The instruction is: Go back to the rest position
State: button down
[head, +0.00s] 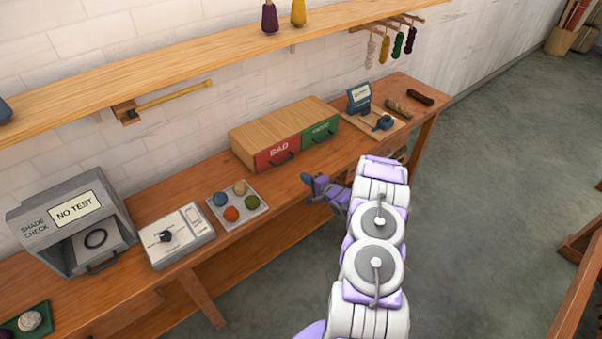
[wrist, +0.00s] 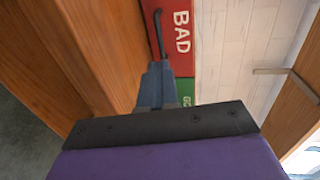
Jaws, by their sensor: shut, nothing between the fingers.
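My gripper (head: 311,187) is at the front edge of the workbench (head: 290,202), in front of the drawer box. It is empty. In the wrist view its fingers (wrist: 155,88) are together, pointing toward the red BAD drawer (wrist: 180,38). My arm reaches out from the lower middle of the head view and bends left at the wrist. The red BAD drawer also shows in the head view (head: 275,155), beside the green drawer (head: 320,131). Both drawers look closed.
On the bench are a shade-check box (head: 75,225), a switch panel (head: 178,238), a tray (head: 262,209) of several wool balls, and a small blue device (head: 359,97). A shelf (head: 180,62) runs above. The grey floor (head: 490,200) at right is mostly clear.

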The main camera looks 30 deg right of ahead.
notch_tip(320, 180, up, 12)
jog(key=w+a+n+g+h, duration=0.2)
jog(key=n+g+h, duration=0.1)
jog(key=n+g, duration=0.2)
jog(key=s+a+r+n+g+h, duration=0.1)
jog(key=s+a+r+n+g, duration=0.25)
jog(key=s+a+r, duration=0.6)
jog(key=s+a+r+n+g+y, duration=0.1)
jog(key=s+a+r+n+g, duration=0.1)
jog(key=s+a, duration=0.5)
jog(key=s+a+r+n+g, duration=0.3)
jog(key=s+a, duration=0.4)
jog(key=s, duration=1.2)
jog(key=s+a+r+n+g+y+b, duration=0.1)
jog(key=s+a+r+n+g, duration=0.2)
jog(key=s, duration=0.9)
jog(key=a+r+g, duration=0.1)
jog(key=a, duration=0.2)
jog(key=shift+s+a+r+y, duration=0.2)
jog(key=shift+s+a+y, duration=0.1)
jog(key=shift+s+a, duration=0.1)
